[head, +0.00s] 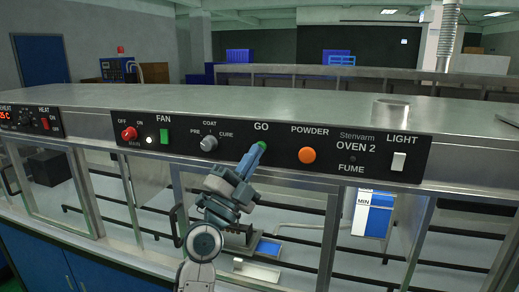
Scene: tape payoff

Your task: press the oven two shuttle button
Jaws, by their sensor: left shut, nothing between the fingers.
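The Oven 2 control panel (338,158) is a black strip on the front of the metal hood. A small green button (263,145) sits under the word GO, partly covered by my left gripper. My left gripper (257,151) is shut and empty, with its blue fingertips pointing up at that button. The tips overlap the button in the picture; I cannot tell whether they touch it or press it in. My right gripper is not in view.
On the same panel are a red main knob (129,134), a green fan switch (164,136), a grey coat/cure knob (209,143), an orange powder button (307,155) and a white light switch (399,161). Glass sash panels with dark handles are below. The hood top (260,104) is mostly clear.

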